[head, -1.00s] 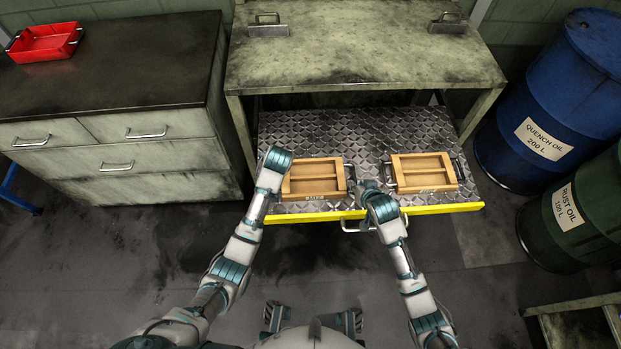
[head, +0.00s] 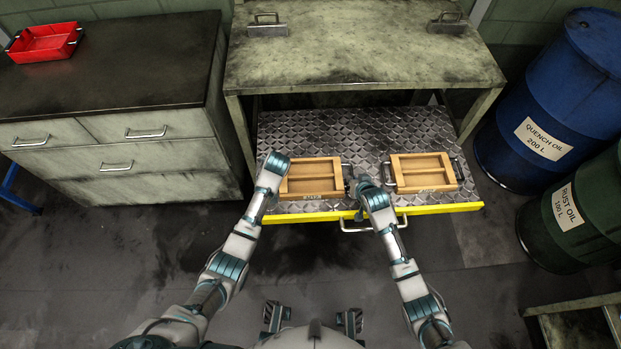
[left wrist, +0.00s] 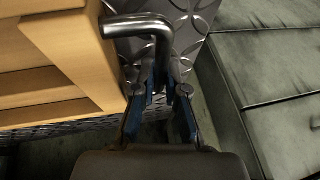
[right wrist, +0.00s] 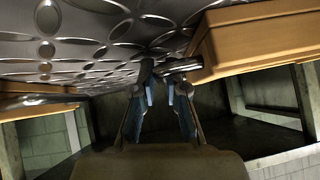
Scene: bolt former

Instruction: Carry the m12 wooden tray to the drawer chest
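Two wooden trays lie on the pulled-out diamond-plate drawer (head: 330,125). The left tray (head: 310,178) is between my two grippers; its front label is too small to read. The other tray (head: 424,172) lies to its right. My left gripper (head: 276,160) is at the left tray's left side. In the left wrist view, its fingers (left wrist: 165,85) are closed about the metal handle (left wrist: 140,27) of the wooden tray (left wrist: 60,60). My right gripper (head: 362,182) is at the left tray's right handle. In the right wrist view, its narrowly spaced fingertips (right wrist: 157,75) meet the handle (right wrist: 182,65); the grip is unclear.
The drawer chest (head: 130,90) stands at the left with a red tray (head: 45,42) on top. The workbench top (head: 360,50) is above the drawer. Blue (head: 550,100) and green (head: 575,215) barrels stand at the right. The floor in front is open.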

